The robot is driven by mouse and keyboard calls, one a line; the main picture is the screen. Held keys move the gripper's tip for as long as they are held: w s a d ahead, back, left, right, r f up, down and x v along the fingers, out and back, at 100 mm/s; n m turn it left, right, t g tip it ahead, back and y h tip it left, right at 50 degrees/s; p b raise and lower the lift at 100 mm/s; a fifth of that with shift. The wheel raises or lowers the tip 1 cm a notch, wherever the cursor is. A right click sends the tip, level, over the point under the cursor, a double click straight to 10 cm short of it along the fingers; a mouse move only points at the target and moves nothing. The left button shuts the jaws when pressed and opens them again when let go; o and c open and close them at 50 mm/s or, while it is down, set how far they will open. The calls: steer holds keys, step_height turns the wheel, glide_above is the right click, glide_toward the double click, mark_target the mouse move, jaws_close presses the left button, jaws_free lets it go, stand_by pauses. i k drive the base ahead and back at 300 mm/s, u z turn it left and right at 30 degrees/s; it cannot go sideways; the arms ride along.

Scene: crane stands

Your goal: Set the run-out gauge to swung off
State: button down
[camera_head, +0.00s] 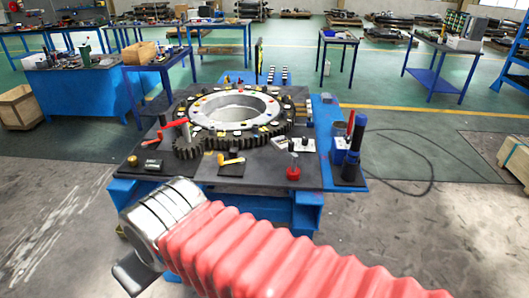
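A stand with a dark top (264,181) carries a large ring gear (200,112) with a small dark gear (187,147) at its front left. I cannot tell for sure which fitting is the run-out gauge. Candidates are a red-armed fitting (173,125) at the left by the small gear, and a yellow-handled fitting (231,160) at the front middle. My arm crosses the foreground in a red bellows sleeve. Only a dark part of my gripper (132,274) shows at lower left, short of the stand and apart from the fittings. Its fingers cannot be made out.
On the top stand a red-based post (293,172), a black box (153,165) and a small white plate (303,146). A blue side shelf (325,116) holds upright tools at the right. A black cable (428,170) lies on the floor to the right. Workbenches stand behind.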

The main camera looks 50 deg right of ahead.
mark_target(281, 143)
steer(key=z, duration=0.1)
steer(key=i, duration=1)
steer(key=u, duration=0.1)
